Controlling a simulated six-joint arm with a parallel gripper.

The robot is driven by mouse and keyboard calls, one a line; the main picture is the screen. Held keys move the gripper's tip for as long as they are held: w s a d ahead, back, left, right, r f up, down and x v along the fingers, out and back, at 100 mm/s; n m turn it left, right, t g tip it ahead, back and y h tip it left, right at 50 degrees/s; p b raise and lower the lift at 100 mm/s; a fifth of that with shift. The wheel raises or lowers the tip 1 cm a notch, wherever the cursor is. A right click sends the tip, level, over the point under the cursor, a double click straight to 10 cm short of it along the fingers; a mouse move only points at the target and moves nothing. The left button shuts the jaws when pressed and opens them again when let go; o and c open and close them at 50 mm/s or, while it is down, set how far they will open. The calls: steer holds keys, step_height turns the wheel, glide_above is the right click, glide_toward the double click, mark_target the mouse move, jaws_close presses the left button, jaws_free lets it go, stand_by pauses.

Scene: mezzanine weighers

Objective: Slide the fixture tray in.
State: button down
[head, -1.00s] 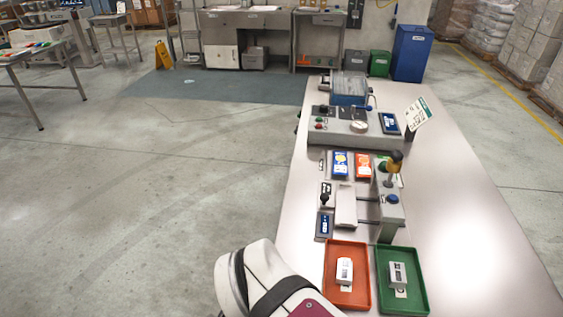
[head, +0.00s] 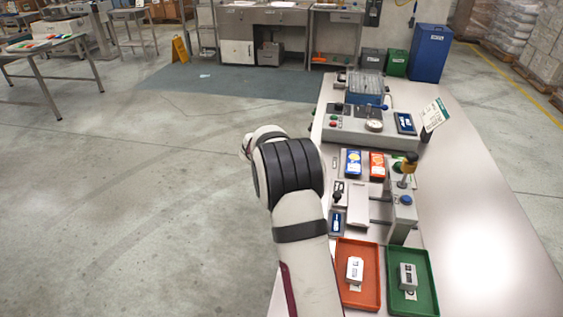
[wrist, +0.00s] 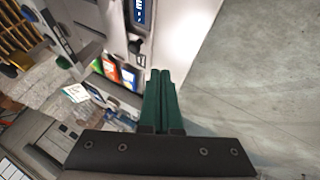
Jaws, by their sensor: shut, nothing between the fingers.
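The fixture tray (head: 358,205) is a pale grey plate beside the grey press stand (head: 403,205). Rods show in the gap between tray and stand, so the tray sits away from the stand. A black knob (head: 337,195) stands at its left side; the knob also shows in the wrist view (wrist: 135,46). My gripper (wrist: 161,73) has green fingers, closed together and empty, seen over the bench's edge strip in the wrist view. It is apart from the tray and knob. In the head view my arm hides the fingers.
Blue and orange cards (head: 353,162) lie beyond the tray. A display (head: 335,222) is nearer. Orange (head: 343,300) and green (head: 428,300) trays hold white blocks in front. A grey console (head: 350,125) stands behind. The bench's right side is clear.

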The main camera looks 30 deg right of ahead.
mark_target(363, 209)
steer(key=x, duration=1.1)
steer(key=shift+w+d, duration=0.2)
steer(key=shift+w, duration=0.05)
steer(key=shift+s+d, duration=0.3)
steer(key=shift+d, duration=0.3)
steer(key=shift+s+d, duration=0.3)
steer(key=shift+d, duration=0.25)
steer(key=shift+s+d, duration=0.35)
steer(key=shift+d, duration=0.25)
steer(key=s+d, duration=0.8)
steer(key=shift+s+d, duration=0.25)
